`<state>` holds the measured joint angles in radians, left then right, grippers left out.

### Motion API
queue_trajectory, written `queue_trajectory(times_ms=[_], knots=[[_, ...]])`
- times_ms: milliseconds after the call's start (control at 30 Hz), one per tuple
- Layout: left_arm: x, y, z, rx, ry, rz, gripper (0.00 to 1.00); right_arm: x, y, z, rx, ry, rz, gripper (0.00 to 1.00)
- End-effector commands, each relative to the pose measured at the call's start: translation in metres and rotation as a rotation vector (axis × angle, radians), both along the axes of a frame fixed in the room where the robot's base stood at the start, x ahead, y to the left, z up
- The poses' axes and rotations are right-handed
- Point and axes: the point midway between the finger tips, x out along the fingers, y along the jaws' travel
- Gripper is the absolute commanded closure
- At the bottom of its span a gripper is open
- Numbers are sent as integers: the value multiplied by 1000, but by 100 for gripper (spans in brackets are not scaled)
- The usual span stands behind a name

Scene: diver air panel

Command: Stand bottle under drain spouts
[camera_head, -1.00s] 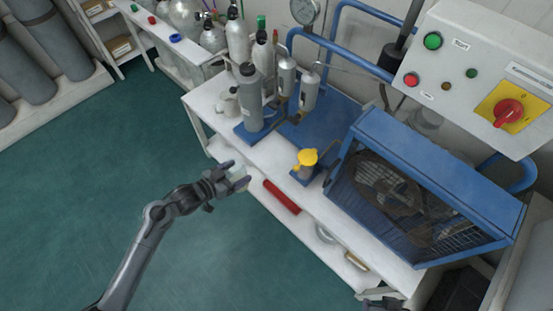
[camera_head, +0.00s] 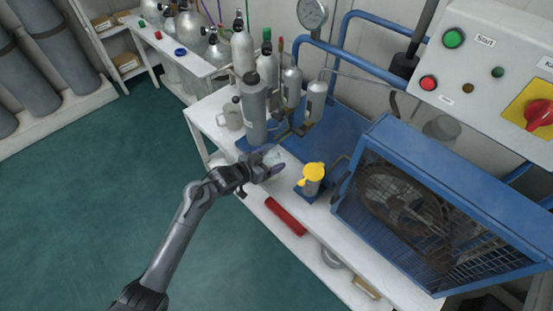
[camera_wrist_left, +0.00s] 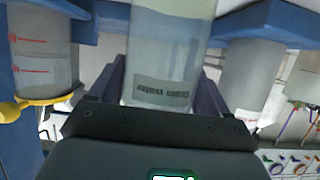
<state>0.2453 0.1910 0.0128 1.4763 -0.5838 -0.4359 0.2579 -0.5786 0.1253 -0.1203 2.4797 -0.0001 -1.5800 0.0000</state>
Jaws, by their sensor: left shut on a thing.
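My left gripper (camera_head: 270,166) is shut on a clear bottle (camera_wrist_left: 165,60) labelled "Drain water", whose lettering appears upside down in the left wrist view. In the head view the bottle (camera_head: 273,157) is pale and mostly hidden by the fingers. It is over the front edge of the white bench (camera_head: 323,219), between the tall grey cylinder and the yellow-topped container. Two small silver separator cylinders (camera_head: 315,101) stand behind it, with thin pipework at their lower ends. The drain spouts themselves are too small to make out. My right gripper is not in view.
The tall grey cylinder (camera_head: 255,112) stands left of the bottle, with a white mug (camera_head: 230,115) beside it. The yellow-topped container (camera_head: 312,178) is close on the right. The blue caged compressor (camera_head: 410,205) fills the bench's right side. A red cylinder (camera_head: 286,216) lies below.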

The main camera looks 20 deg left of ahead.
Motion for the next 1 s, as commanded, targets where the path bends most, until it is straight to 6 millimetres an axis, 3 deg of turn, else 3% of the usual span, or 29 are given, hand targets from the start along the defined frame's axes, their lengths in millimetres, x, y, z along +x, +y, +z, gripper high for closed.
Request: queue_trajectory(times_ms=[333, 467, 1000], knots=[[30, -14, -3, -2, -3, -1, 55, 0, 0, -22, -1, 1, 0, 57], [28, -13, -14, 0, -1, 0, 55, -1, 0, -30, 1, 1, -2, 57], [28, -13, -19, -1, -1, -1, 55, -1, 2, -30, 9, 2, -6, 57]])
